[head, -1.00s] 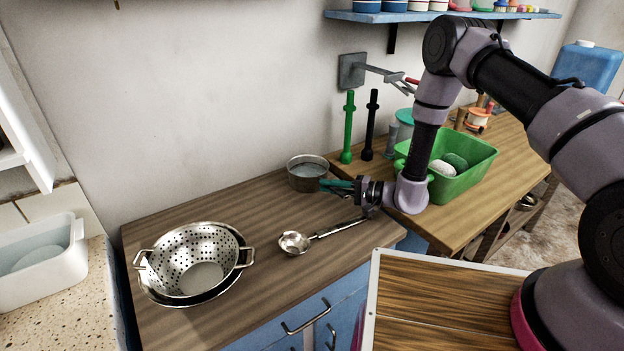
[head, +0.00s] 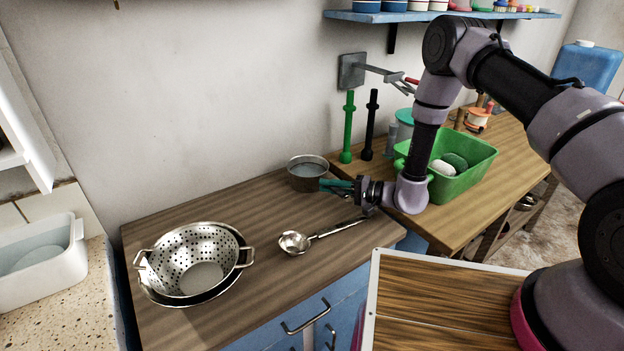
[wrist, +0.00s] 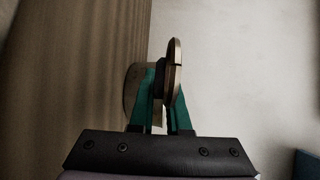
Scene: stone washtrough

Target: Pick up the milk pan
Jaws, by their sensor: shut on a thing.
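The milk pan (head: 308,174) is a small round metal pot standing upright at the back of the dark wood counter, near the wall. My gripper (head: 338,186) reaches in from the right, level with the pan, its green fingers at the pan's right side. In the wrist view my gripper (wrist: 164,105) has its green fingers close together on a thin upright part of the milk pan (wrist: 133,85), which looks like its handle. The fingers hide part of the pan. I cannot tell any gap between the pan and the counter.
A metal colander (head: 190,262) sits in a bowl at the counter's front left. A ladle (head: 295,242) lies in front of my gripper.

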